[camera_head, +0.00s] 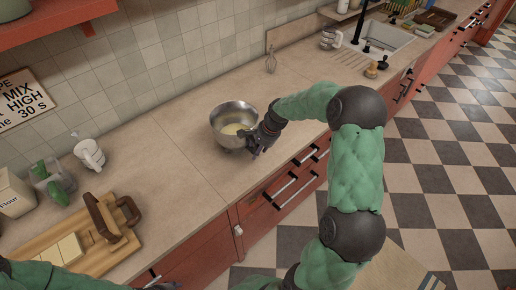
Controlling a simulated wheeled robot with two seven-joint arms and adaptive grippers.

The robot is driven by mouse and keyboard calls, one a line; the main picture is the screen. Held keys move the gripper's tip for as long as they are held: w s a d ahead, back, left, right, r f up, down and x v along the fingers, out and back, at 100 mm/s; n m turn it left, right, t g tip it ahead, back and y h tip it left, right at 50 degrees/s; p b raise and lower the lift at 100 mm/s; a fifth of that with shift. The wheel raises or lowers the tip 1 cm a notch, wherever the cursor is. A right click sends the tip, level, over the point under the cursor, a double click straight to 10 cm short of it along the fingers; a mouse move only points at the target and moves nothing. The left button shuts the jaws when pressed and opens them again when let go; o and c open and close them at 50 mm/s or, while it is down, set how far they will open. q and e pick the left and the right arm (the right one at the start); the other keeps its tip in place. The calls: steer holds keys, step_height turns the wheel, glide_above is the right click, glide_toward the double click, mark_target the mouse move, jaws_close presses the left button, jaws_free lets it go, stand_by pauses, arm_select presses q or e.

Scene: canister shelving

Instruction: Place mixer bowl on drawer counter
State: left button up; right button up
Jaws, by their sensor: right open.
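The metal mixer bowl (228,117) stands upright on the drawer counter (180,160), with something pale yellow inside it. My right gripper (252,146) is at the bowl's right front side, open, close against its rim. I cannot tell whether it touches the bowl. My right arm reaches in from the lower right over the counter's front edge. Of my left arm, a green part shows along the lower left edge, and I cannot make out its gripper clearly. Drawers with bar handles (295,188) are set in the red front below the bowl.
A sink (385,40) is at the back right. Counter left of the bowl is clear.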

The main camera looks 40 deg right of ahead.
steer(key=p+v, duration=0.1)
steer(key=v, duration=1.1)
steer(key=shift+s, duration=0.1)
